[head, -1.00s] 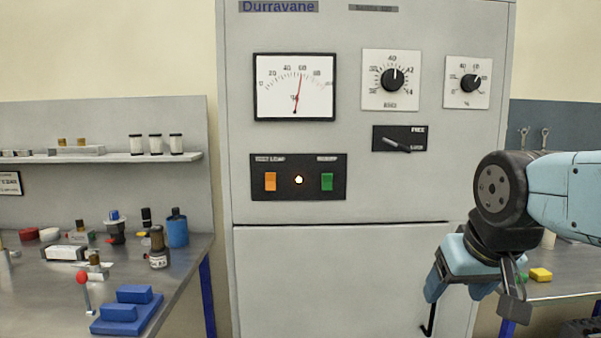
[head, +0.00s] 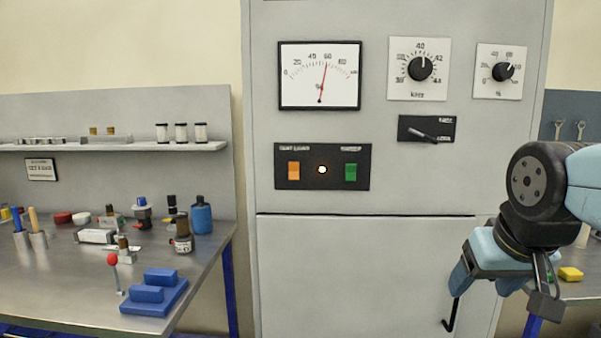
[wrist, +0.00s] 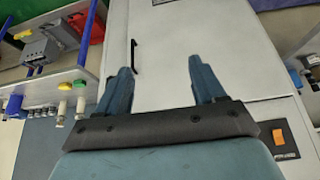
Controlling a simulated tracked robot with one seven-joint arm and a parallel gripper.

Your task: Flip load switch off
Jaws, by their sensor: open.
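The grey cabinet (head: 300,235) carries a black switch panel (head: 322,183) with an orange rocker (head: 293,170) on the left, a lit lamp (head: 322,169) in the middle and a green rocker (head: 351,172) on the right. The labels above the rockers are too blurred to read surely. The orange rocker also shows at the lower right of the wrist view (wrist: 278,136). My gripper (head: 485,284) is open and empty, pointing down, to the right of and below the panel. Its two fingers (wrist: 160,70) stand apart in the wrist view, with the cabinet door beyond.
A gauge (head: 320,76), two dials (head: 420,68) (head: 502,72) and a lever switch (head: 427,129) sit above the panel. A black door handle (head: 451,315) is below my gripper. Left, a cluttered bench (head: 80,290) bears a blue block (head: 154,295) and a red-knobbed lever (head: 113,261).

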